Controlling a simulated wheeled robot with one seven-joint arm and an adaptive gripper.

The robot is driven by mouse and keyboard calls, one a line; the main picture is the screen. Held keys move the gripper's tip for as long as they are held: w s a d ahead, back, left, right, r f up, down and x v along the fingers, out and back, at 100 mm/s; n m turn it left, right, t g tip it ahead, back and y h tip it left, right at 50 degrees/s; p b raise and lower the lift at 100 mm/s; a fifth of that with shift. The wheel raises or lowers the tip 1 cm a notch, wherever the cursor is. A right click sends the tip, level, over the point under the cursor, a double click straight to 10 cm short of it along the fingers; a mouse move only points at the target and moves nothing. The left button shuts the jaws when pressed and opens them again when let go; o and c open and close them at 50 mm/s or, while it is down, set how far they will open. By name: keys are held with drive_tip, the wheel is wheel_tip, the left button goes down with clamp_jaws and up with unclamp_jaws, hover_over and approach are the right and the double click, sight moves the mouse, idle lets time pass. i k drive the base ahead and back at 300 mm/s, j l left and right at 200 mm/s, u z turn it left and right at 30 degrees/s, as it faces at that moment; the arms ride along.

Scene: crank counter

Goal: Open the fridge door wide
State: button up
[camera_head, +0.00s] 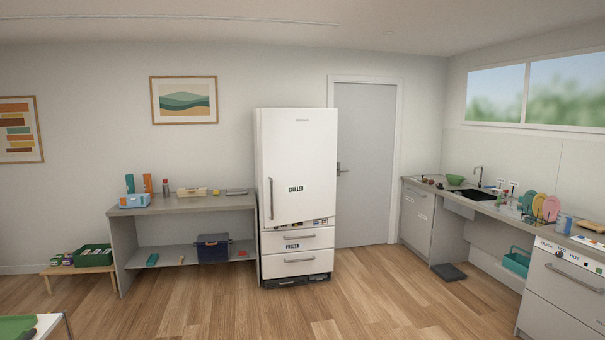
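The white fridge (297,262) stands against the back wall, left of the grey room door. Its tall upper door (300,160) bears a "CHILLED" label and has a long vertical grey handle (271,198) near its left edge. The door's lower edge slants down to the left, and small items (318,223) show in the gap below it, so it looks slightly ajar with its handle side out. Two drawers with horizontal handles sit below, the upper labelled "FROZEN" (293,246). Both look shut. My gripper is not in view.
Wooden floor (370,300) is clear before the fridge. A grey shelf bench (180,209) stands close on its left, with boxes and bottles. A table corner (48,322) shows bottom left.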

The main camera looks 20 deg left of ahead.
sight(299, 146)
drive_tip(key=i+u, duration=0.3)
drive_tip(key=i, duration=0.3)
drive_tip(key=i+u, duration=0.35)
drive_tip(key=i, duration=0.25)
drive_tip(key=i+l+u, duration=0.3)
drive_tip(key=i, duration=0.3)
drive_tip(key=i+u, duration=0.15)
drive_tip(key=i, duration=0.35)
drive_tip(key=i+u, duration=0.15)
drive_tip(key=i, duration=0.35)
drive_tip(key=i+l+u, duration=0.2)
drive_tip(key=i, duration=0.35)
drive_tip(key=i+u, duration=0.15)
drive_tip(key=i, duration=0.35)
drive_tip(key=i+j+z, duration=0.2)
drive_tip(key=i, duration=0.25)
drive_tip(key=i+j+z, duration=0.25)
drive_tip(key=i, duration=0.25)
drive_tip(key=i+j+z, duration=0.2)
drive_tip(key=i, duration=0.25)
drive_tip(key=i+j+z, duration=0.7)
drive_tip(key=j, duration=0.2)
drive_tip(key=i+j+z, duration=0.1)
drive_tip(key=j+z, duration=0.15)
drive_tip(key=j, duration=0.1)
